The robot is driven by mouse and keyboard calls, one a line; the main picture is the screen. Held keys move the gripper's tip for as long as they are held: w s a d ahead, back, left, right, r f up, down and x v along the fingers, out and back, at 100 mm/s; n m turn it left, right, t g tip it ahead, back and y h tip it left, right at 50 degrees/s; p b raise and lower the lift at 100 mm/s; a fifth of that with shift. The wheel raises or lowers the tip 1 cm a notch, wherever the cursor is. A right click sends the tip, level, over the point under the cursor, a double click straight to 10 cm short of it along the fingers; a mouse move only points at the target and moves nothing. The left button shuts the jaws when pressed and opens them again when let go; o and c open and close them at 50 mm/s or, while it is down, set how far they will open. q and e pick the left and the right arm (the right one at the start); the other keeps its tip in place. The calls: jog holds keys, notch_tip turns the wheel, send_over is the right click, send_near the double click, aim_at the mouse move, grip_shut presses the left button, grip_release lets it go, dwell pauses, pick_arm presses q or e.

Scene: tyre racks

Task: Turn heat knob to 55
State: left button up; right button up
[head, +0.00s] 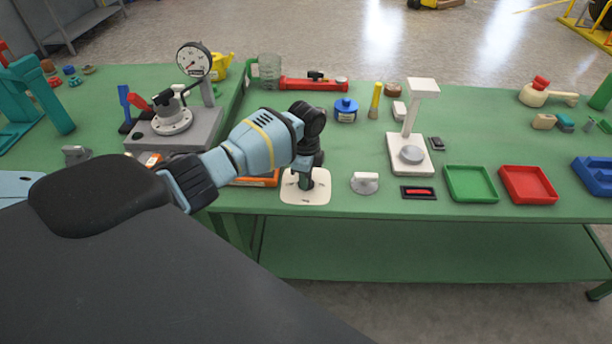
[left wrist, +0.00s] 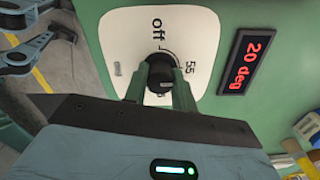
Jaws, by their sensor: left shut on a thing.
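The heat knob (left wrist: 160,70) is a dark round knob on a white dial plate (left wrist: 112,42). In the left wrist view, the plate is marked "off" above the knob and "55" to its right. The knob's pointer cannot be made out. A black display (left wrist: 247,62) beside the plate reads "20 deg" in red. My left gripper (head: 306,184) reaches down over the dial plate (head: 293,196) near the bench's front edge. Its green fingers (left wrist: 160,92) are shut on the knob, one on each side, and partly hide it. My right gripper is not in view.
On the green bench (head: 460,211), a white lever-like piece (head: 365,183) stands right of the plate. Beyond it are a white stand (head: 405,148), a green tray (head: 471,184) and a red tray (head: 528,185). An orange item (head: 262,180) lies close left of the plate, partly behind my arm.

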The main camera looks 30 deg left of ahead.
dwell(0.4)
pick_arm(q)
jog(key=o, duration=1)
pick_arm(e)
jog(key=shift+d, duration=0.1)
pick_arm(q)
notch_tip(320, 180, up, 6)
jog(key=shift+r+p, duration=0.15)
jog(key=shift+p, duration=0.25)
jog(key=shift+r, duration=0.8)
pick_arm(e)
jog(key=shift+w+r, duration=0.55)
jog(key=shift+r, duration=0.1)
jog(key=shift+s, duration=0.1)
